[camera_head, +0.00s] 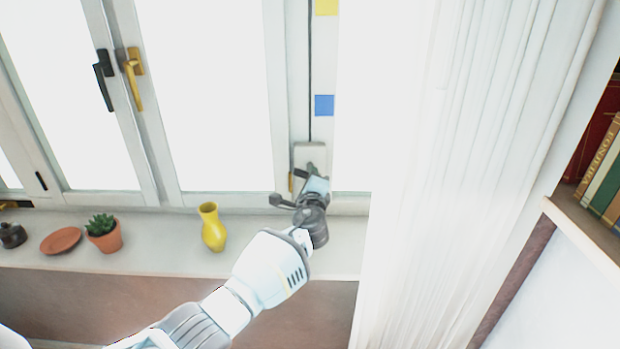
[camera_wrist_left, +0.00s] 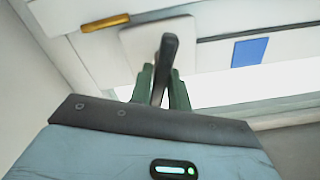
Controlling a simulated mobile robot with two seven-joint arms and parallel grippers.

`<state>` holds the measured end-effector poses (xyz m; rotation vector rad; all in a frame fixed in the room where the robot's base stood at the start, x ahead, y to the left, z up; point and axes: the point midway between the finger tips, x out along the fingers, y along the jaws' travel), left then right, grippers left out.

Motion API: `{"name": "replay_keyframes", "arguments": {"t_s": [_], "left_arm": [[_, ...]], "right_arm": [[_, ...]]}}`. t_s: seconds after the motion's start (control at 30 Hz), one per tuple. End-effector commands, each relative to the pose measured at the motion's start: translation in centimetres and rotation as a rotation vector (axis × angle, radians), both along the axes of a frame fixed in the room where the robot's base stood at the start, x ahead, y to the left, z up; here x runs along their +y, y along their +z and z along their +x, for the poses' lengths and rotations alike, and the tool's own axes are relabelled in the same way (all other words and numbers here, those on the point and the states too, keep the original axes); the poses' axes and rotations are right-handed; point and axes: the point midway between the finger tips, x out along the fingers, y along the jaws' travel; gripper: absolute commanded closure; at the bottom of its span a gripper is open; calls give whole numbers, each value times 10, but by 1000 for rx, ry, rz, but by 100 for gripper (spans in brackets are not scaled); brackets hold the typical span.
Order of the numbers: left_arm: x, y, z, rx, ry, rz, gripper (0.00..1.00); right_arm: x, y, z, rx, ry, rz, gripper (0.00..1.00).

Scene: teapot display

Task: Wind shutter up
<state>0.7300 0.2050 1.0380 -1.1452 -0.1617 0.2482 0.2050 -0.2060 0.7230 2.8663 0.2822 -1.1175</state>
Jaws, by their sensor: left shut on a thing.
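The winder (camera_head: 310,153) is a pale box on the window frame, below a thin dark vertical cord (camera_head: 310,75). It also shows in the left wrist view as a white plate (camera_wrist_left: 140,45). A dark crank handle (camera_wrist_left: 168,52) stands out from the plate. My left gripper (camera_head: 309,188) is at the winder, and its green fingers (camera_wrist_left: 161,92) are shut on the handle, one on each side. The gripper hides part of the crank in the head view. No shutter slats can be made out in the bright panes. My right gripper is in neither view.
A blue square (camera_head: 324,105) and a yellow square (camera_head: 326,7) mark the strip beside the cord. A yellow vase (camera_head: 212,228), potted succulent (camera_head: 104,236) and terracotta dish (camera_head: 60,241) stand on the sill left of my arm. A white curtain (camera_head: 450,170) hangs close on the right.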

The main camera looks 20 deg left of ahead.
Motion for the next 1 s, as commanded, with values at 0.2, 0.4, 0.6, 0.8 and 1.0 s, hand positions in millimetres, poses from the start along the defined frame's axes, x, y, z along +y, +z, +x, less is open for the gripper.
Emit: {"name": "replay_keyframes", "arguments": {"t_s": [0.2, 0.4, 0.6, 0.8, 1.0], "left_arm": [[1, 2, 0, 48, 1, 181, 100], [1, 1, 0, 87, 0, 309, 100], [1, 0, 0, 112, 0, 391, 100], [1, -1, 0, 123, 0, 430, 100], [1, -1, 0, 126, 0, 439, 100]], "right_arm": [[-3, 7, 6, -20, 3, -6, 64], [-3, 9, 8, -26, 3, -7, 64], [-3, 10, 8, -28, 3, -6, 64], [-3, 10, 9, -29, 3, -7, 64], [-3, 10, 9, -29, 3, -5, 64]]}}
